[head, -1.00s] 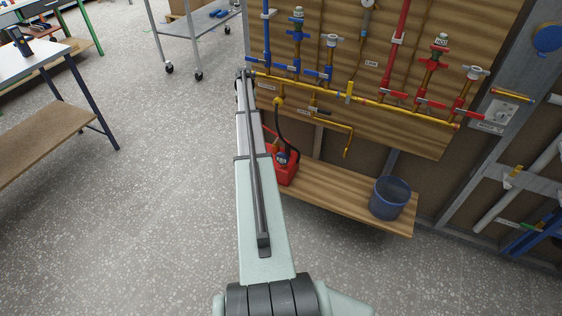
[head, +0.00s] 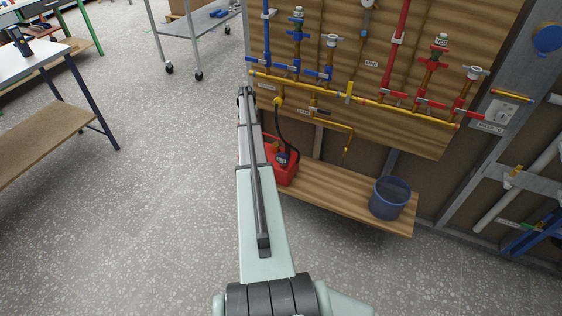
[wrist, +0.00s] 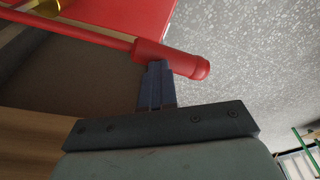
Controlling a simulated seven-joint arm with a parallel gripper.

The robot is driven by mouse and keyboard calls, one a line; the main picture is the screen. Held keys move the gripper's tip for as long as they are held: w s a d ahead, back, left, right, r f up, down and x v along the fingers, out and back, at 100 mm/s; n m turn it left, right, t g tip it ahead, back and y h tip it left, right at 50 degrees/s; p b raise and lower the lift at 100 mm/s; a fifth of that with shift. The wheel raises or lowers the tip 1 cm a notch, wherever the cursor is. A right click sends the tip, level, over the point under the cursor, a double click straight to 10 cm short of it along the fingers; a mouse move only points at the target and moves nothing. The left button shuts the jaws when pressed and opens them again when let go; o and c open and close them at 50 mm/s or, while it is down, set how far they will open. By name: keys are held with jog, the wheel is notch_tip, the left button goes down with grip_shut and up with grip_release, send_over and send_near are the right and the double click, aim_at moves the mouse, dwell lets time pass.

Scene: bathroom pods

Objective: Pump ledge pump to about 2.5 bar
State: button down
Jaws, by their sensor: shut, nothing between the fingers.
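The ledge pump (head: 289,174) is a red box on the wooden ledge in the head view, partly hidden by my arm. A dark hose rises from it to the yellow pipe. Any pressure reading is too small to read. In the wrist view, the pump's red body (wrist: 120,14) is at the top, and its lever runs to a thick red grip (wrist: 172,59). My gripper (wrist: 157,66) is shut and empty, with its dark blue fingers at the grip's near side. The fingertips meet the grip's edge in the picture; I cannot tell whether they touch it. My gripper is hidden in the head view.
A dark blue bucket (head: 390,198) stands on the right of the ledge (head: 335,192). Above is a wooden panel with blue, red and yellow pipes and valves (head: 348,92). A workbench (head: 50,105) stands at left. The grey floor between is clear.

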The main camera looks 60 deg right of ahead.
jog(key=shift+x, duration=1.05)
jog(key=w+d+v, duration=0.1)
jog(key=d+v, duration=0.1)
jog(key=v, duration=0.9)
jog(key=shift+a+r, duration=0.3)
jog(key=shift+s, duration=0.1)
